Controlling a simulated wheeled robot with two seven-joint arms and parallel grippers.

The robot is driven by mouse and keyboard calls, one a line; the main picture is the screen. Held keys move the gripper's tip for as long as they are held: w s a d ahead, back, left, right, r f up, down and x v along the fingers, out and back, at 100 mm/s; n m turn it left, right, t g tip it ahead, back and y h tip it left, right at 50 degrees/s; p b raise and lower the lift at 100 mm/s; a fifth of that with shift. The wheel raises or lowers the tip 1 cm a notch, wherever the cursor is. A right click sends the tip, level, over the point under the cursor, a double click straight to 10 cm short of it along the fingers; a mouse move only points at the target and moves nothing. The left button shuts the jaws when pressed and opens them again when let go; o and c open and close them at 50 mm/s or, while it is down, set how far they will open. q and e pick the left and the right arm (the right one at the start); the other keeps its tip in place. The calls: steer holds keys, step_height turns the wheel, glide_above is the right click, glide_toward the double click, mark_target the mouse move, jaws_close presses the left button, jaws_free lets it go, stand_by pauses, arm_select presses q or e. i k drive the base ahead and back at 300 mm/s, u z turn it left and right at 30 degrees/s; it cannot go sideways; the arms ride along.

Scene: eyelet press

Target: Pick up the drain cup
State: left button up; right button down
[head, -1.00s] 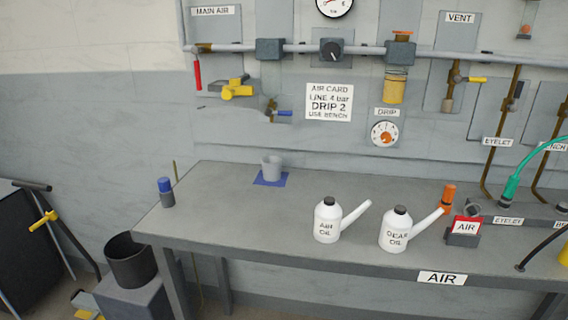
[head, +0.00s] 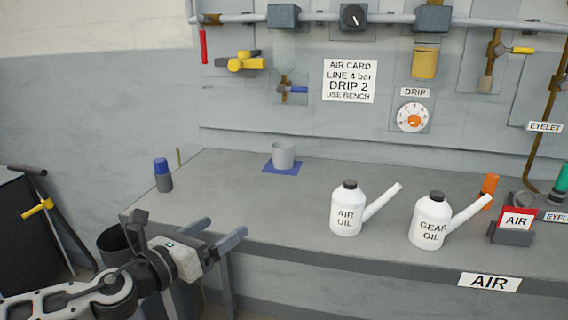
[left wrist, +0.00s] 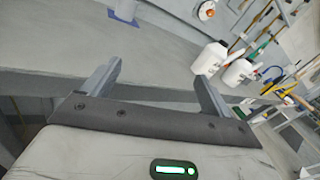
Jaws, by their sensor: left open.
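The drain cup (head: 283,155) is a small light-grey cup. It stands upright on a blue square mat (head: 268,169) toward the back left of the bench. In the left wrist view the cup (left wrist: 126,8) shows only in part, at the top edge. My left gripper (head: 217,232) is open and empty, at the front left edge of the bench, nearer to me than the cup and apart from it. Its two fingers (left wrist: 158,82) also show in the left wrist view with nothing between them. My right gripper is not in view.
An air oil can (head: 347,208) and a gear oil can (head: 432,220) stand on the bench (head: 230,190) right of the cup. A blue-capped bottle (head: 163,176) stands at the left end. A dark bucket (head: 113,243) is below, behind my left arm. The bench between gripper and cup is clear.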

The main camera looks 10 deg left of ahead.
mark_target(283, 151)
steer(key=i, duration=0.9)
